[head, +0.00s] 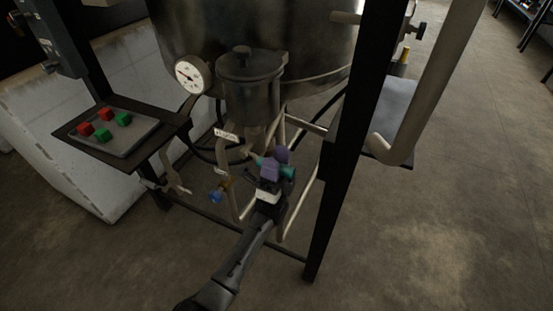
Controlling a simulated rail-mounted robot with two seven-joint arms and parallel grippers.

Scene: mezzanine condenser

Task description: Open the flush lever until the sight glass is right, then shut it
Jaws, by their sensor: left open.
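My left gripper (268,182) is open at the pipework below the tank, with its arm rising from the bottom edge. Purple and teal fittings (271,167) show right at its fingertips; I cannot tell whether the fingers touch them, or which part is the flush lever. A white label (225,134) hangs on the pipe above and left, its text too small to read. A blue-handled valve (215,195) sits lower left, near a second small label. I cannot make out the sight glass for certain. My right gripper is not in view.
A large metal tank (300,40) is above, with a lidded pot (251,85) and a round dial gauge (190,75). A tray (128,145) at left holds red and green blocks. A black post (350,140) stands right of the gripper. Floor at lower right is clear.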

